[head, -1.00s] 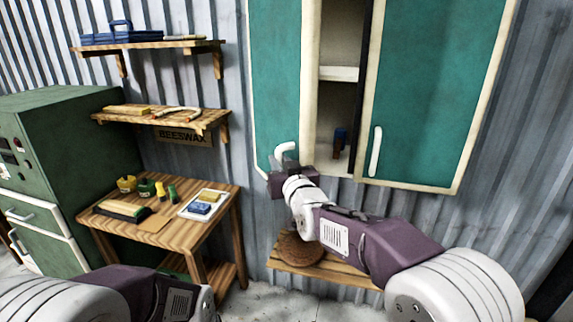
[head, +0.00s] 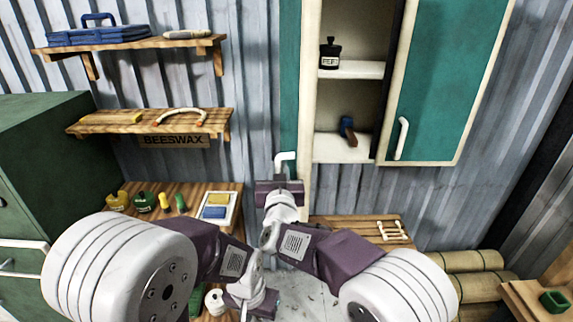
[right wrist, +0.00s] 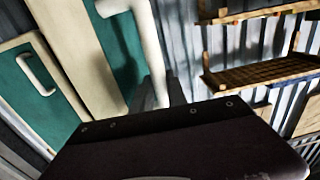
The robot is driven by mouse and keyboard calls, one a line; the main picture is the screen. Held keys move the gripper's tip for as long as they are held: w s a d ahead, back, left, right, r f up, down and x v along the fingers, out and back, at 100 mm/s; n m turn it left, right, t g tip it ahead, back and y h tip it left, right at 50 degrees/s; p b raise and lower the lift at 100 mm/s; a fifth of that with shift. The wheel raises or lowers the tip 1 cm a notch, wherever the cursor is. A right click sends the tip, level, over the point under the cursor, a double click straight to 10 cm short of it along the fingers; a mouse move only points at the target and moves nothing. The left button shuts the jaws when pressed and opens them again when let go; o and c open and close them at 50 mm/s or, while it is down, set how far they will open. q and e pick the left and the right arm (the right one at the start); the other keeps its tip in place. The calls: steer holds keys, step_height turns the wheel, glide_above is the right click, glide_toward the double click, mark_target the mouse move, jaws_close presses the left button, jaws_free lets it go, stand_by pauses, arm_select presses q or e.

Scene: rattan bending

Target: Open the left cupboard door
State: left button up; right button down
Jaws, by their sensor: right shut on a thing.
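The left cupboard door (head: 290,95), teal with a cream frame, stands swung open and shows narrowly in the head view. Its white handle (head: 285,157) is at the lower edge. My right gripper (head: 279,184) is shut on this handle. In the right wrist view the handle (right wrist: 148,45) rises from between the jaws, beside the teal door panel (right wrist: 118,90). The right cupboard door (head: 440,80) is closed, with its own white handle (head: 402,138). My left gripper (head: 252,300) is low in front, partly hidden by its arm; its jaws are unclear.
Inside the cupboard are a black bottle (head: 330,53) on the shelf and a blue-headed tool (head: 347,130) below. Wall shelves (head: 150,122) and a wooden bench (head: 190,195) with small jars stand left. A low slatted bench (head: 350,228) lies below the cupboard.

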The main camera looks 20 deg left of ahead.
steer(key=shift+r, duration=0.3)
steer(key=shift+w+d, duration=0.1)
steer(key=shift+d, duration=0.05)
steer(key=c, duration=1.6)
jaws_free()
steer(key=shift+w+f, duration=0.2)
steer(key=shift+f, duration=0.05)
steer(key=shift+s, duration=0.4)
steer(key=b+v, duration=0.2)
steer(key=v, duration=0.6)
steer(key=shift+b, duration=0.4)
steer(key=shift+s+r, duration=0.1)
